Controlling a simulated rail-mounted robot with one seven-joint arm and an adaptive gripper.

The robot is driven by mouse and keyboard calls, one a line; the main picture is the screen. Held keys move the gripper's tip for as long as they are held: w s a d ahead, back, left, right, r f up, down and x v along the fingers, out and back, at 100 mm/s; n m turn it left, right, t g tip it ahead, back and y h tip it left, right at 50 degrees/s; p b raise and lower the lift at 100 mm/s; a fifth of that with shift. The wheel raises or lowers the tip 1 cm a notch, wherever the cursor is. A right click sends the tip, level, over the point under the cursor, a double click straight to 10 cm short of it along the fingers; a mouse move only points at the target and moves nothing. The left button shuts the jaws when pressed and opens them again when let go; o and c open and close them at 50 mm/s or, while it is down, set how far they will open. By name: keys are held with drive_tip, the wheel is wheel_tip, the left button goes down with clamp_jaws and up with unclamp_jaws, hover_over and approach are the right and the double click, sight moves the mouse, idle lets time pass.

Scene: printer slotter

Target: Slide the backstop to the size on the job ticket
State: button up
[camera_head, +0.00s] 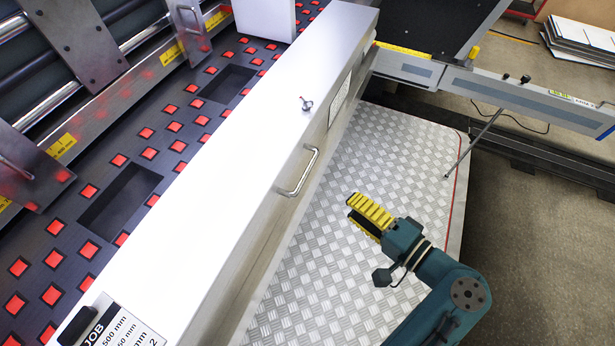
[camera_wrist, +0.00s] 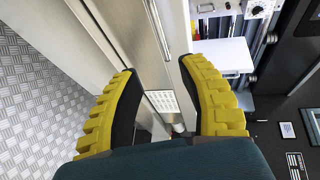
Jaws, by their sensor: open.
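A long white beam (camera_head: 262,150) runs diagonally through the head view; I cannot tell for certain whether it is the backstop. A silver bar handle (camera_head: 300,173) is on its right side, and a small knob (camera_head: 307,104) stands on top. The job ticket (camera_head: 122,326) lies at the beam's near end; "JOB", "500 mm" and a cut-off "50 mm" line show. My gripper (camera_head: 365,212), with yellow ribbed fingers, is open and empty to the right of the handle, apart from it. In the wrist view, my gripper (camera_wrist: 158,75) has its fingers spread, with a silver bar (camera_wrist: 157,28) beyond them.
A dark bed with red squares (camera_head: 125,190) and rollers lie left of the beam. Tread-plate floor (camera_head: 350,150) is open below my gripper. A grey rail (camera_head: 520,95) with a thin rod (camera_head: 475,140) crosses the upper right.

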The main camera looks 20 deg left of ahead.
sight(307, 170)
drive_tip(key=b+x, duration=0.3)
drive_tip(key=x, duration=1.2)
drive_tip(key=shift+f, duration=0.1)
drive_tip(key=shift+o, duration=0.2)
clamp_jaws()
